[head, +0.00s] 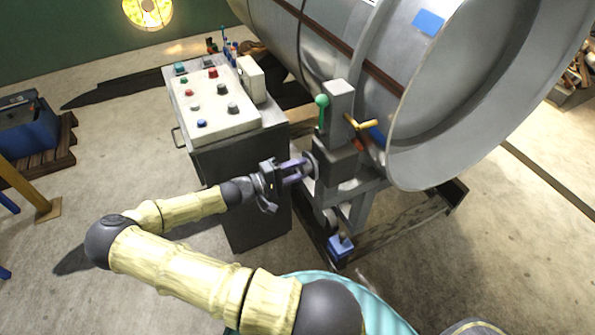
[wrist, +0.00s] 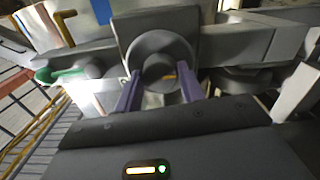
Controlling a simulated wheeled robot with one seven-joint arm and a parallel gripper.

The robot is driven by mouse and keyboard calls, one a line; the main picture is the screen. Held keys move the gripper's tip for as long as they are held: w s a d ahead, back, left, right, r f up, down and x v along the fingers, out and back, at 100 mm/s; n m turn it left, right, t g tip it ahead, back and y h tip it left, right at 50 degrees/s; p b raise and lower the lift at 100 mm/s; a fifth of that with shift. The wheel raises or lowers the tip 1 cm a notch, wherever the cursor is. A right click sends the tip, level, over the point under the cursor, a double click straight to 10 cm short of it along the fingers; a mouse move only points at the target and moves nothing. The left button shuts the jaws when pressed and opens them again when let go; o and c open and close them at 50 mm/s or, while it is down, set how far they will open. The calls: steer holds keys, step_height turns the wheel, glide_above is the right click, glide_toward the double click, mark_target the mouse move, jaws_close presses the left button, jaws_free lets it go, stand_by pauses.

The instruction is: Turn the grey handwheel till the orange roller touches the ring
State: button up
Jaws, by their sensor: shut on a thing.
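The grey handwheel (wrist: 158,58) is a round disc with a thick hub on the side of a grey block. In the head view the handwheel (head: 310,166) is partly hidden by my fingers. My gripper (head: 301,165) is shut on it; in the wrist view its two purple fingers (wrist: 160,90) lie either side of the hub, which bears a small orange mark. A yellow-orange cylindrical piece (head: 362,124), which seems to be the roller, sticks out from the post towards the big grey ring (head: 402,150). I cannot tell whether they touch.
A green-knobbed lever (head: 322,101) rises beside the post, above my gripper. A control cabinet (head: 214,122) with coloured buttons stands just left of my gripper. A blue block (head: 340,246) sits low under the stand.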

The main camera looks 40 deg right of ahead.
stand_by(0.5)
steer(key=o, duration=1)
steer(key=shift+s, duration=0.1)
steer(key=b+v, duration=0.3)
steer(key=v, duration=1.4)
steer(key=shift+a+f, duration=0.1)
steer(key=shift+a, duration=0.15)
